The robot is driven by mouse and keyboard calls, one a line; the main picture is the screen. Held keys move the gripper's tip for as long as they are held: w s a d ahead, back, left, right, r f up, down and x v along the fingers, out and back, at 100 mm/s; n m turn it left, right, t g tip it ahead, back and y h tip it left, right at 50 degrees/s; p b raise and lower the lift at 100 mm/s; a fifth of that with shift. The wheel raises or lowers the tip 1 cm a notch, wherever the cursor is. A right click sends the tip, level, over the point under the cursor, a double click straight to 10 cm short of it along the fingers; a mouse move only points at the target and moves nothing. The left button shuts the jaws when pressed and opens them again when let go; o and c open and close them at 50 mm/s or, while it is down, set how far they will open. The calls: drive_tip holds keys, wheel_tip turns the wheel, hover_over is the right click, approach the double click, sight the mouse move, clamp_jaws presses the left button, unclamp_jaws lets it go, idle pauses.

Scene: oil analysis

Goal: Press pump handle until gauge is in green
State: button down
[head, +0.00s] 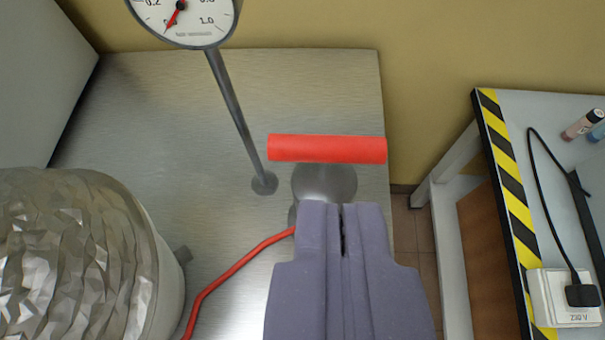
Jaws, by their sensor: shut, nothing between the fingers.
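The red pump handle (327,149) is a horizontal bar above a grey metal pump body (325,183) on the steel bench. My gripper (342,208) is shut and empty, its fingertips just below the handle in the picture. Whether they touch it, I cannot tell. The gripper hides the lower part of the pump. The gauge (187,18) stands on a thin post at the top left, its upper part cut off by the frame. Its red needle points to the lower left, near the low end of the scale. No green zone shows in the visible part.
A large foil-wrapped vessel (70,255) stands at the left. A red hose (232,268) runs from near the pump to the lower edge. The steel bench (160,100) is clear behind. At the right, a striped-edge table (515,190) holds a white socket box (560,296) with a black cable.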

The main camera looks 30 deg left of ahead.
drive_tip(key=b, duration=0.2)
hover_over(326, 157)
drive_tip(key=s, duration=0.2)
wheel_tip(326, 157, down, 6)
drive_tip(key=shift+w+d+f+b, duration=0.15)
drive_tip(key=shift+f+b, duration=0.1)
drive_tip(key=shift+f, duration=0.3)
drive_tip(key=shift+s+d+f+b, duration=0.1)
drive_tip(key=shift+d+f+b, duration=0.1)
drive_tip(key=shift+f, duration=0.35)
drive_tip(key=shift+w+f, duration=0.15)
drive_tip(key=shift+f, duration=0.4)
